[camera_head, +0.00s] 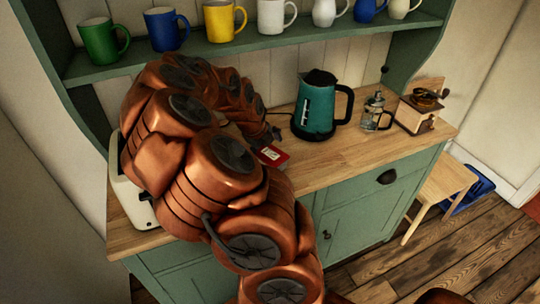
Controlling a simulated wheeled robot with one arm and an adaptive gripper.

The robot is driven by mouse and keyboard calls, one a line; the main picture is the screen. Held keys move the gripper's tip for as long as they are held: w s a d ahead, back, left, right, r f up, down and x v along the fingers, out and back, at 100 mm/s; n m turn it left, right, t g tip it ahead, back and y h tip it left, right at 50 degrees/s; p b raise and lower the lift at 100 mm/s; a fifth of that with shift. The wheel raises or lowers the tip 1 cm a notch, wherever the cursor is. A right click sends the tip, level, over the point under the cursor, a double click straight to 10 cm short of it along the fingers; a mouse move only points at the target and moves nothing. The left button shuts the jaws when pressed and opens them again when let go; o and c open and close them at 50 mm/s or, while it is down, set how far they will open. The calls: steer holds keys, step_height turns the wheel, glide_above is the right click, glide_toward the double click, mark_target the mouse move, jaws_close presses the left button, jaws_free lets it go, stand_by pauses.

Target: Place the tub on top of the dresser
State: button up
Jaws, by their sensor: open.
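A small red item with a white label (273,155), which may be the tub, sits on the wooden top of the green dresser (340,165). My arm covers part of it, so I cannot tell its full shape. My gripper (270,138) is at the end of the arm, just behind and above the red item. It is small and dark in the picture. It is open, and I cannot see whether it touches the item.
A teal kettle (316,108), a glass press (375,112) and a coffee grinder (420,108) stand to the right. A cream appliance (138,195) is partly hidden at left. Several mugs stand on the shelf (240,48) above. The front right of the dresser top is clear.

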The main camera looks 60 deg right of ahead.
steer(key=s+b+v, duration=0.1)
steer(key=b+v, duration=0.1)
steer(key=v, duration=0.7)
steer(key=a+r+n, duration=0.1)
steer(key=a+n, duration=0.1)
steer(key=a, duration=0.1)
steer(key=a+n, duration=0.2)
steer(key=a, duration=0.1)
steer(key=w+a+r+n+y, duration=0.1)
steer(key=a+n, duration=0.2)
steer(key=shift+w+a+r+t, duration=0.1)
steer(key=shift+a+r+t, duration=0.2)
steer(key=shift+a+t, duration=0.1)
steer(key=s+a+f+n+y, duration=0.1)
steer(key=s+a+n, duration=0.4)
steer(key=a+n, duration=0.4)
steer(key=s+a+f+n+g+y, duration=0.1)
steer(key=s+a+n, duration=0.4)
steer(key=a+n, duration=0.4)
steer(key=s+a+f+n+y, duration=0.1)
steer(key=s+a+n, duration=0.4)
steer(key=a+n, duration=0.4)
steer(key=n, duration=0.4)
steer(key=shift+s+f+g+y, duration=0.2)
steer(key=shift+f+g+y, duration=0.1)
steer(key=shift+f+g, duration=0.1)
steer(key=shift+w, duration=0.1)
